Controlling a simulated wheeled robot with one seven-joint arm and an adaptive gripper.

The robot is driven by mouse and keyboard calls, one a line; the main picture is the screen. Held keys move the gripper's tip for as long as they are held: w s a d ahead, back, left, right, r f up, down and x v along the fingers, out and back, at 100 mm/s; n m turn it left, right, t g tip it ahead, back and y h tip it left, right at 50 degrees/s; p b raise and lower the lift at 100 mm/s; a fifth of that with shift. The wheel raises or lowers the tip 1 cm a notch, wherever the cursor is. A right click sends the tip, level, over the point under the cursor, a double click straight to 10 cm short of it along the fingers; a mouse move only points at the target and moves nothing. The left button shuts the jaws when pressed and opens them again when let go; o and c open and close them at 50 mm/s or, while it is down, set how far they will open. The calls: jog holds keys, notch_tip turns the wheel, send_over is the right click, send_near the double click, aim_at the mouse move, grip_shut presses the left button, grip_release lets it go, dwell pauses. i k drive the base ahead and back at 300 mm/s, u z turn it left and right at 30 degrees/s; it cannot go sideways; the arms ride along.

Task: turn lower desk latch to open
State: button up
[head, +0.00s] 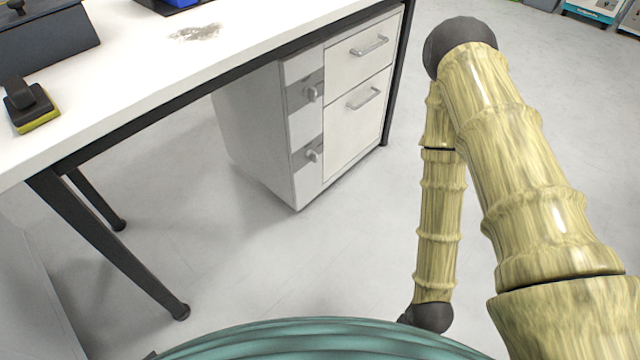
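The lower desk latch (314,154) is a small silver-grey turn knob on a dark grey plate. It sits on the narrow left strip of the white drawer cabinet (262,140) under the desk. A similar upper latch (313,92) sits above it. The lower drawer (356,122) and the upper drawer (362,52), each with a silver bar handle, look shut. My arm runs down the right side, well apart from the cabinet. My gripper is not visible in the head view.
The white desk top (130,90) overhangs the cabinet, with a black angled leg (105,240) at left. A black and yellow block-like tool (30,108) and a grey smudge (196,32) are on the desk. The grey floor (240,260) before the cabinet is clear.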

aim_at(311, 154)
jog(key=u, duration=0.05)
jog(key=k, duration=0.6)
jog(key=z, duration=0.75)
jog(key=i, duration=1.15)
jog(key=u, duration=0.45)
